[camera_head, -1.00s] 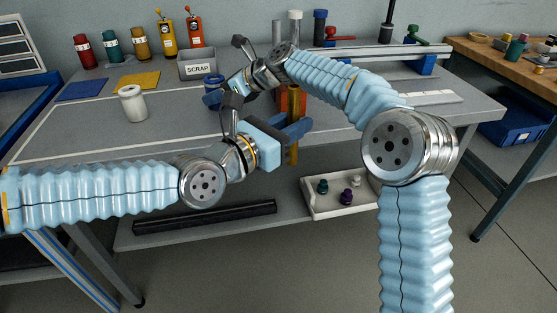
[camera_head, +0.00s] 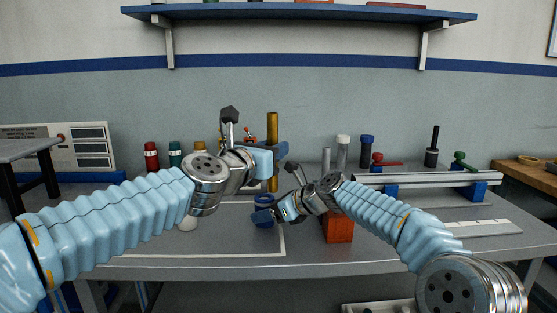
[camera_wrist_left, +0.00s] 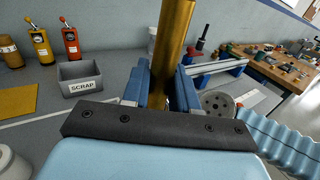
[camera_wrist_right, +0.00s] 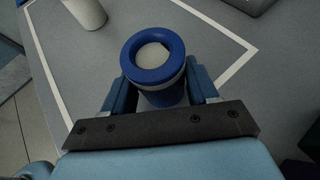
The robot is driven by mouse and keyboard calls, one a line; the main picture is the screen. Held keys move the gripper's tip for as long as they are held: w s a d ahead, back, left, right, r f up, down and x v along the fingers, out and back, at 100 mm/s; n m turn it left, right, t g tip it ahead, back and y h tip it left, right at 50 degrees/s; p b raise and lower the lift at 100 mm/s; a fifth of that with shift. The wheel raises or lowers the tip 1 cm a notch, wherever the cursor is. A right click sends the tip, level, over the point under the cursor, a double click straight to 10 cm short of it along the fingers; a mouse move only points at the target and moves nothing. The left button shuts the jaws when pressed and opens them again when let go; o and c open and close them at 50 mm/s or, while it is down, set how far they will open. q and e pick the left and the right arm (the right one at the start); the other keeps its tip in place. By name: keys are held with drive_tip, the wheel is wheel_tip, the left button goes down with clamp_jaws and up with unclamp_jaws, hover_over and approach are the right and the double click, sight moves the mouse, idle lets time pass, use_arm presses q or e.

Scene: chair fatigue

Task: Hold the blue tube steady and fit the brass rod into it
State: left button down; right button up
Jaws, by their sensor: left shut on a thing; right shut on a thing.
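The brass rod (camera_head: 272,127) stands upright in my left gripper (camera_head: 274,154), which is shut around it. In the left wrist view the rod (camera_wrist_left: 172,45) rises between the blue fingers. The blue tube (camera_head: 263,198) is upright over the table, held by my right gripper (camera_head: 265,215). The right wrist view shows its thick blue rim (camera_wrist_right: 152,76), a pale band below it and a pale round opening, with a finger on each side. In the head view the rod's lower end is just above the tube's rim, apart from it; the depth offset is unclear.
An orange block (camera_head: 339,229) stands right of the right gripper. A rail fixture (camera_head: 420,178) and several capped cylinders are at the back right. The grey SCRAP bin (camera_wrist_left: 80,78) and bottles are at the back left. A white cylinder (camera_wrist_right: 88,12) stands near the tube.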

use_arm(q)
drive_tip(key=w+a+f+m+g+h, duration=0.2)
drive_tip(key=w+f, duration=0.3)
drive_tip(key=w, duration=0.4)
drive_tip(key=shift+w+m+h, duration=0.2)
drive_tip(key=shift+m+h, duration=0.1)
drive_tip(key=shift+h, duration=0.3)
drive_tip(key=shift+s+r, duration=0.1)
idle(0.6)
idle(0.8)
drive_tip(key=shift+f, duration=3.95)
drive_tip(key=c, duration=0.8)
unclamp_jaws()
